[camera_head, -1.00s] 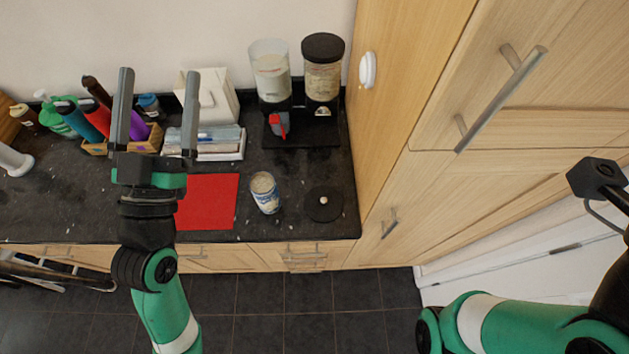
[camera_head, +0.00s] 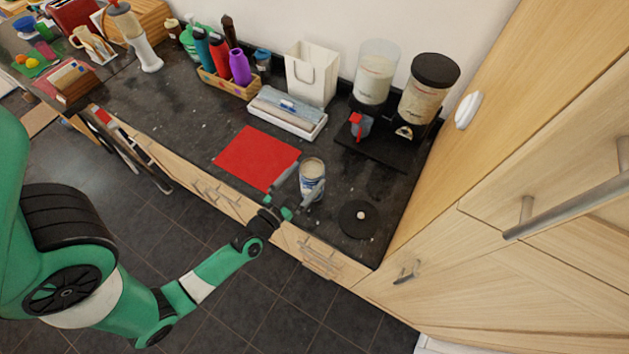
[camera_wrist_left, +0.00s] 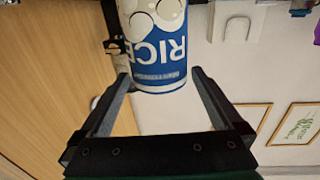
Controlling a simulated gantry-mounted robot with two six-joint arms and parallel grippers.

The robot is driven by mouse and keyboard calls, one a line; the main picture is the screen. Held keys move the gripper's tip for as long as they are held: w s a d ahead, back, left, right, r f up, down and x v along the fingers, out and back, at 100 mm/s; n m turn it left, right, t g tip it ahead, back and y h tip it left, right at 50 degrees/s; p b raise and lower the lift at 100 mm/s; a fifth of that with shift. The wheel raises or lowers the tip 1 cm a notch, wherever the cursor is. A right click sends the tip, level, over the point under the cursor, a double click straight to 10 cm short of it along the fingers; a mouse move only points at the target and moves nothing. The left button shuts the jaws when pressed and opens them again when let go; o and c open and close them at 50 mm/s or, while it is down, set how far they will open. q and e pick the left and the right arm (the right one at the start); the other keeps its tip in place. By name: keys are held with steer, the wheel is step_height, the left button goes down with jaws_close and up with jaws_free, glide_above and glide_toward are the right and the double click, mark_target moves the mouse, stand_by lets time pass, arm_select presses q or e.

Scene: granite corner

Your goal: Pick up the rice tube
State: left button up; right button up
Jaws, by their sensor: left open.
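The rice tube (camera_head: 312,182) is a blue and white can with a pale top, upright on the dark counter just right of the red mat. In the left wrist view the tube (camera_wrist_left: 155,50) appears upside down with its RICE label toward the camera. My left gripper (camera_head: 299,187) is open at the tube's near side. In the left wrist view its fingertips (camera_wrist_left: 160,74) lie on either side of the tube's image; I cannot tell whether they touch it. My right gripper is out of view.
The red mat (camera_head: 257,157) lies left of the tube and a round black lid (camera_head: 358,219) lies to its right. A dispenser with two containers (camera_head: 376,72) stands behind, near the wooden cabinet (camera_head: 480,150). A white tray (camera_head: 287,112) sits behind the mat.

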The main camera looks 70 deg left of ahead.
mark_target(318, 163)
arm_select(q)
steer(key=x, duration=0.6)
steer(key=shift+w+f+b, duration=0.2)
steer(key=shift+f+b, duration=0.05)
steer(key=shift+b, duration=0.05)
jaws_close()
